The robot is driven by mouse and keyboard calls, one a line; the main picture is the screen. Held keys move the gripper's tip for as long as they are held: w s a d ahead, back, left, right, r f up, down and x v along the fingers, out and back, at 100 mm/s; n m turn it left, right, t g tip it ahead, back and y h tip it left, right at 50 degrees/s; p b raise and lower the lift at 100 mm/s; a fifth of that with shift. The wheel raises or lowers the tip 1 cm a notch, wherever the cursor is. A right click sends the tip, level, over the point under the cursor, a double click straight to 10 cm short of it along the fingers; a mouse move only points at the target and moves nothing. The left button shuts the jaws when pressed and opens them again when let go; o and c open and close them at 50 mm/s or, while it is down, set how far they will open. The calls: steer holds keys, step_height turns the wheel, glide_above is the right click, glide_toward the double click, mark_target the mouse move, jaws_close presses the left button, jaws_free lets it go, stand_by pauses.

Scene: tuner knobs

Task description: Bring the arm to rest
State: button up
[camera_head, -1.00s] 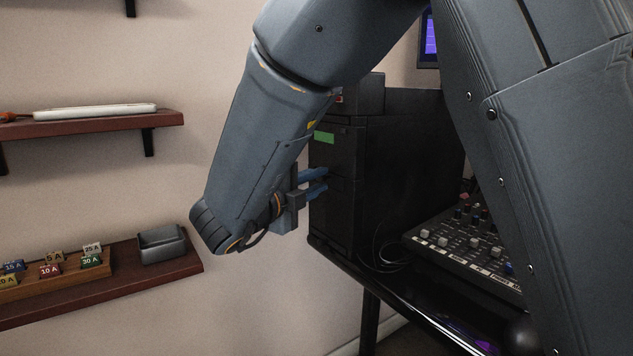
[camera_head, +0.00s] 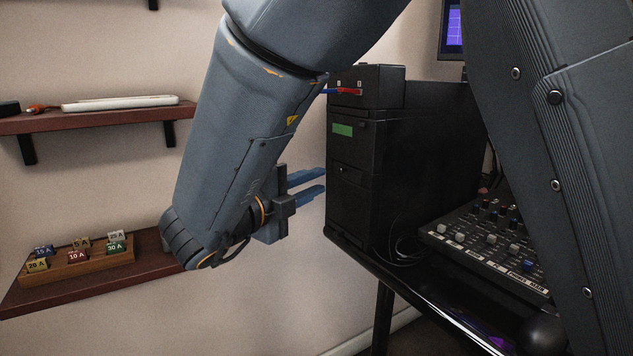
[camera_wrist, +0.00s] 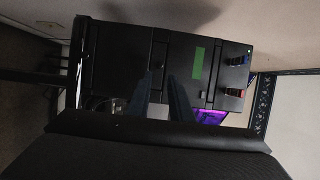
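My gripper (camera_head: 322,180) is at the end of my bent arm, left of the black cabinet (camera_head: 352,205). Its two blue fingers are apart with nothing between them, and they point right toward the cabinet front. A green label (camera_head: 342,129) is on the cabinet's upper front.
A small black box (camera_head: 372,88) with red and blue leads sits on the cabinet. A mixer (camera_head: 475,250) with knobs lies on the desk at right. Left are an upper shelf (camera_head: 100,118) and a lower shelf (camera_head: 60,297) with a fuse rack (camera_head: 90,262). My forearm passes close to the lower shelf in the picture.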

steer(key=shift+w, duration=0.1)
steer(key=w+a+f+n+y, duration=0.2)
steer(key=w+a+n+y, duration=0.2)
steer(key=n+y, duration=0.55)
steer(key=s+f+n+g+y, duration=0.5)
steer(key=s+f+n+g, duration=0.15)
steer(key=n, duration=0.35)
steer(key=s+d+f+n+g+h, duration=0.1)
steer(key=s+d+f+n+g, duration=0.2)
steer(key=s+d, duration=0.3)
steer(key=s+d+f+n+g+h, duration=0.1)
steer(key=s+d+f+n+g, duration=0.15)
steer(key=s, duration=0.65)
steer(key=s+d+f+n+g+h, duration=0.2)
steer(key=s+d+n+g, duration=0.1)
steer(key=s+d, duration=0.55)
steer(key=d+r+m+p, duration=0.3)
steer(key=d+r+p, duration=0.7)
steer(key=p, duration=0.9)
steer(key=shift+s+d+r+h+p, duration=0.25)
steer(key=shift+r+h+p, duration=0.2)
steer(key=shift+r, duration=0.4)
